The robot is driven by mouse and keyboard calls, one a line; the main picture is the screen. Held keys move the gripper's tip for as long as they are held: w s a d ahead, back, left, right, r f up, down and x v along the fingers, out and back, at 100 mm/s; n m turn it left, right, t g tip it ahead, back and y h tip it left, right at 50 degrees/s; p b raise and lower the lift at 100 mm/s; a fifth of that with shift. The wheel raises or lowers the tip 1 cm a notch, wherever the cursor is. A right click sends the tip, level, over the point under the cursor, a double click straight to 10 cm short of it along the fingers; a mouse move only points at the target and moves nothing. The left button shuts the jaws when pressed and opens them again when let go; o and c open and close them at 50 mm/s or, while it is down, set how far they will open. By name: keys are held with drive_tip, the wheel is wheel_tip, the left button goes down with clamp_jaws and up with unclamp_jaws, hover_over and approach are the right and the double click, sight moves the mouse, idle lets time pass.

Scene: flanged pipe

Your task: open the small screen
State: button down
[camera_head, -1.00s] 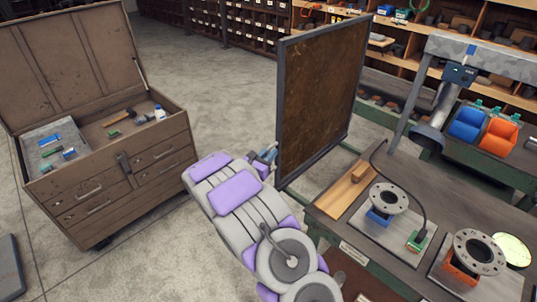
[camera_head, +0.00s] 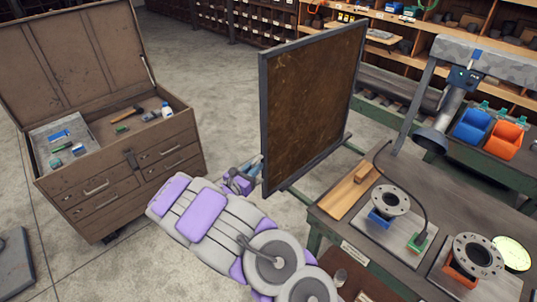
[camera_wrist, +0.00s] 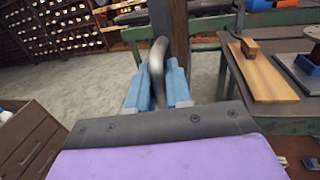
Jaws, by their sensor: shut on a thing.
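The small screen (camera_head: 312,105) is a brown panel in a dark grey frame, standing upright at the left of the workbench. My gripper (camera_head: 252,172) is at the near lower edge of its frame. In the wrist view my gripper (camera_wrist: 158,88), with blue fingers, is shut on a curved grey metal handle (camera_wrist: 157,62). The dark upright of the screen frame (camera_wrist: 178,30) stands just behind the handle. The handle itself is mostly hidden by my gripper in the head view.
The workbench (camera_head: 330,218) to the right holds a wooden board (camera_head: 347,197) and flanged pipe parts (camera_head: 390,201). An open brown tool chest (camera_head: 125,185) stands at the left. Shelves (camera_head: 460,25) line the back. Bare floor lies between chest and screen.

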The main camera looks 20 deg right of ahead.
drive_tip(key=w+a+p+v, duration=0.1)
drive_tip(key=w+p+v, duration=0.1)
drive_tip(key=v, duration=1)
drive_tip(key=w+a+p+v, duration=0.1)
drive_tip(key=p+v, duration=0.3)
drive_tip(key=v, duration=0.9)
drive_tip(key=shift+w+a, duration=0.3)
drive_tip(key=shift+w, duration=0.3)
drive_tip(key=c, duration=1.2)
unclamp_jaws()
drive_tip(key=shift+a, duration=0.1)
drive_tip(key=v, duration=1.7)
drive_tip(key=shift+a+f, duration=0.15)
drive_tip(key=shift+f, duration=0.05)
